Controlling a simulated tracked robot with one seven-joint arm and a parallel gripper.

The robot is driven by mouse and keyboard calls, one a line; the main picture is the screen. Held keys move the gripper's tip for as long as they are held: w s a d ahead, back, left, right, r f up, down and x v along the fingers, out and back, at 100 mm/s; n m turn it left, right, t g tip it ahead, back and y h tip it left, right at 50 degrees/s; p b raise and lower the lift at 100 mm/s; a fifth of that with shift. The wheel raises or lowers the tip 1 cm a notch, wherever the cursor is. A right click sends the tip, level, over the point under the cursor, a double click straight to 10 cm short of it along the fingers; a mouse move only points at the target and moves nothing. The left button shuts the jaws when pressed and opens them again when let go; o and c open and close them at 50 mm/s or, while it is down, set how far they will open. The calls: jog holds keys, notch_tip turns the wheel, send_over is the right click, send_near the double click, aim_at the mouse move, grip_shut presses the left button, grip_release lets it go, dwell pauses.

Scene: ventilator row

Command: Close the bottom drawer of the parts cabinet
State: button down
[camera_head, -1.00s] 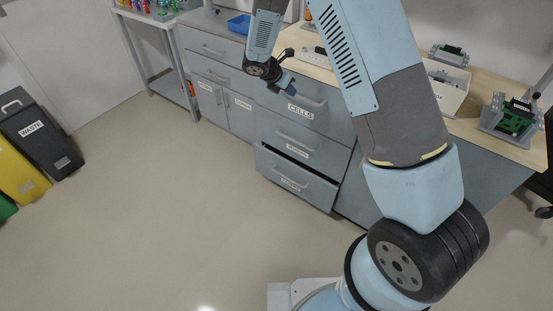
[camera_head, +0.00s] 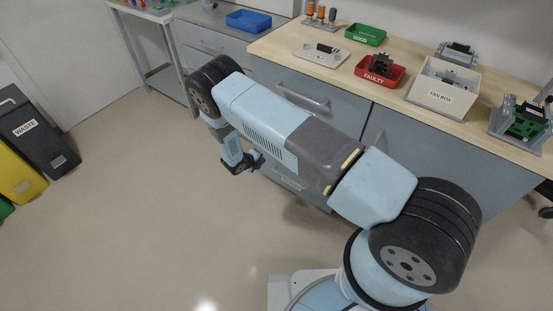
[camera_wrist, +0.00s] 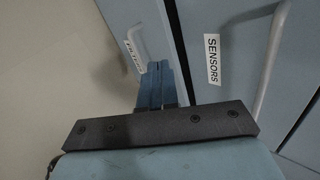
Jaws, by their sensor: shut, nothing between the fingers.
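The parts cabinet (camera_head: 335,112) stands under the wooden worktop, with its lower drawers largely hidden behind my arm in the head view. A strip of the bottom drawer (camera_head: 313,197) shows below my arm; how far it stands out is hard to tell. In the wrist view, the bottom drawer's front (camera_wrist: 132,28) carries a partly covered label, to the left of the drawer marked SENSORS (camera_wrist: 212,85). My gripper (camera_head: 258,161) is low in front of the cabinet. Its fingers (camera_wrist: 158,78) are together and empty, over the bottom drawer's front; contact cannot be told.
The worktop (camera_head: 300,71) holds a red FAULTY tray (camera_head: 376,79), a green GOOD tray (camera_head: 366,38) and a white FAN BOX (camera_head: 437,106). Bins (camera_head: 38,131) stand at the far left. The floor (camera_head: 150,190) between is clear.

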jog(key=shift+n, duration=0.8)
jog(key=x, duration=0.9)
jog(key=s+f+x, duration=0.1)
jog(key=x, duration=0.3)
jog(key=shift+w+f, duration=0.15)
jog(key=shift+f, duration=0.05)
jog(key=shift+w+d, duration=0.4)
jog(key=shift+w, duration=0.2)
